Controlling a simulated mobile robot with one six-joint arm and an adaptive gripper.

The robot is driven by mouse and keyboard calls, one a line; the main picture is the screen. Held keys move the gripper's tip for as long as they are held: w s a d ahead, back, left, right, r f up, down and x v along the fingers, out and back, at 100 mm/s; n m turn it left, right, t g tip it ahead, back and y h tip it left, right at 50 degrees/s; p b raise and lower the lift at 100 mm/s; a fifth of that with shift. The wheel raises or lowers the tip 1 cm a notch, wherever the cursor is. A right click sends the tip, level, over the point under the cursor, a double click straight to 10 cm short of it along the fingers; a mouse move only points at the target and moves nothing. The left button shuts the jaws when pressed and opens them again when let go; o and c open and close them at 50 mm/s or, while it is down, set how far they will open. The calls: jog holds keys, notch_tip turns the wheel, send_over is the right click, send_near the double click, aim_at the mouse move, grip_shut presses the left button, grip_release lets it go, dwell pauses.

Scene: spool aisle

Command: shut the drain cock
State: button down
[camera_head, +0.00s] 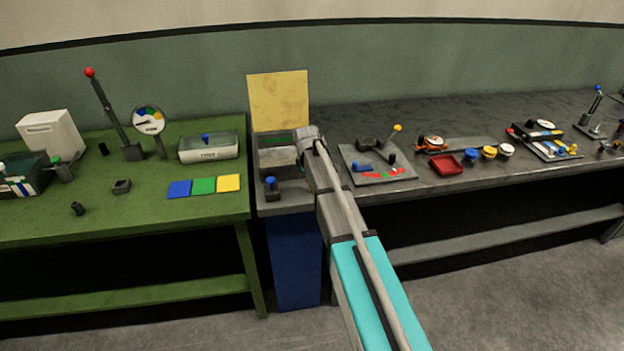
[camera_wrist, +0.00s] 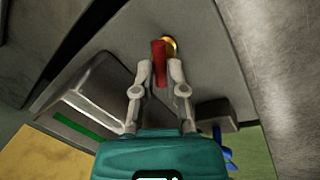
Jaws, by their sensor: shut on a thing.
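The drain cock shows in the wrist view as a short red lever (camera_wrist: 158,62) with a round brass part (camera_wrist: 170,46) at its upper right. The lever lies nearly along the picture's vertical, between my fingers. My gripper (camera_wrist: 160,75) is shut on the red lever, one fingertip at each side. The brass part sits against a plain grey surface (camera_wrist: 195,25). In the head view my arm's end covers the place, and the cock and fingertips are hidden there.
Beside my arm's end are a yellow panel (camera_head: 278,98) and a blue-topped knob (camera_head: 271,187). A plate with levers (camera_head: 378,176) and a red tray (camera_head: 446,165) lie to the right on the grey bench. A green table (camera_head: 110,215) stands at left, with a grey floor in front.

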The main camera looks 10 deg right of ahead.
jog(key=m, duration=0.5)
jog(key=shift+w+m+g+h, duration=0.1)
jog(key=shift+m+g+h, duration=0.2)
jog(key=shift+g+h, duration=0.1)
jog(key=m+g, duration=0.1)
jog(key=m, duration=0.4)
jog(key=shift+m, duration=0.3)
jog(key=c, duration=0.7)
grip_release()
